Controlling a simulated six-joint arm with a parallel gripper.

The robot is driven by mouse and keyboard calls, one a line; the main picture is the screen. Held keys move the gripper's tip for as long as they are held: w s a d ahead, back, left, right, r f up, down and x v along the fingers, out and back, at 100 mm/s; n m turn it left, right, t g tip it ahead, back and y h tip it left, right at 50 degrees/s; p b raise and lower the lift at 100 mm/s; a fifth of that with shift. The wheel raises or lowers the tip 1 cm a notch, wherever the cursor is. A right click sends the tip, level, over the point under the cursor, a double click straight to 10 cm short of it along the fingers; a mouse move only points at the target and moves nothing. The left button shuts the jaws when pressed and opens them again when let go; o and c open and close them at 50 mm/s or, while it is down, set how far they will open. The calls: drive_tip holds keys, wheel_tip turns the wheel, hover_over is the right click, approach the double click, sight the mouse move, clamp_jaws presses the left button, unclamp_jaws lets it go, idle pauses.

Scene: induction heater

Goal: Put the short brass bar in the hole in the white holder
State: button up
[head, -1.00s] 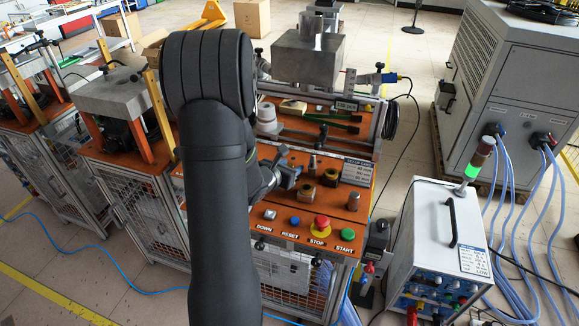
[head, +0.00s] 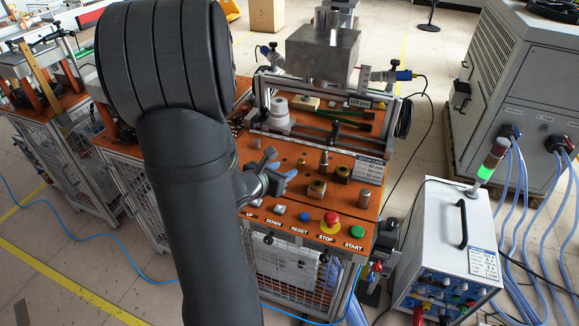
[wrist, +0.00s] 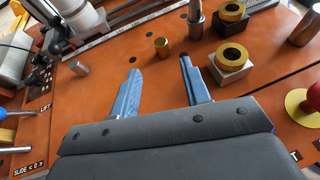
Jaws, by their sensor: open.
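The short brass bar (wrist: 162,47) stands upright on the orange table top in the wrist view, just beyond the gap between my fingertips. It looks like a small brown stub in the head view (head: 301,163). My gripper (wrist: 160,64) is open and empty, its two blue fingers spread and apart from the bar. It also shows in the head view (head: 280,166), left of the bar. The white holder (head: 279,111) is a round stepped piece at the back left of the table. Part of it shows at the top left of the wrist view (wrist: 78,12); I cannot see its hole clearly.
A taller metal bar (wrist: 195,18) stands right of the brass bar. Brass rings on blocks (wrist: 231,55) stand further right, with a grey cylinder (wrist: 303,28) beyond. A small grey cylinder (wrist: 80,68) is left of my fingers. Push buttons (head: 330,221) line the front edge.

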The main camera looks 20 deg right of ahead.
drive_tip(key=shift+o, duration=0.5)
drive_tip(key=shift+s+a+r, duration=0.2)
drive_tip(key=shift+s+a, duration=0.1)
drive_tip(key=shift+a, duration=0.1)
wheel_tip(320, 180, up, 5)
drive_tip(key=w+d+m+g+h, duration=0.1)
drive_tip(key=w+d+m+g, duration=0.1)
drive_tip(key=w+m+g, duration=0.15)
drive_tip(key=m+g+y, duration=0.3)
drive_tip(key=g, duration=0.1)
approach(301, 161)
drive_tip(key=x, duration=0.4)
drive_tip(key=shift+d+f, duration=0.25)
drive_tip(key=shift+f, duration=0.05)
drive_tip(key=shift+x, duration=2.7)
drive_tip(key=shift+w+r, duration=0.1)
clamp_jaws()
